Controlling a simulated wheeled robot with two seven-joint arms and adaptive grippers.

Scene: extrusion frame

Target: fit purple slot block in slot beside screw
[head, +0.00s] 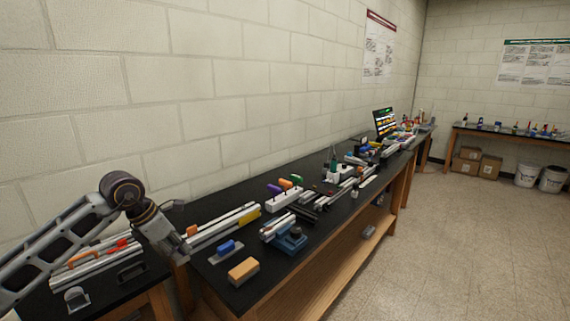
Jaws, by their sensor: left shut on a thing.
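My left gripper (180,254) comes in from the left and points down over the near left end of the black bench. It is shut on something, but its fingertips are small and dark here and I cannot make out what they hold. I cannot pick out a purple slot block for certain. A small purple piece (274,189) shows on a white holder (283,201), beside orange and green pieces. Light aluminium extrusion rails (222,225) lie just right of the gripper, with a yellow piece (250,216) at their far end. The screw and its slot are too small to tell. My right gripper is not in view.
A blue block (227,247) on a grey plate, an orange-tan block (243,270) and a blue vise-like device (292,239) stand near the bench's front edge. A tiled wall runs behind. A lower table (113,295) stands at left. The floor at right is clear.

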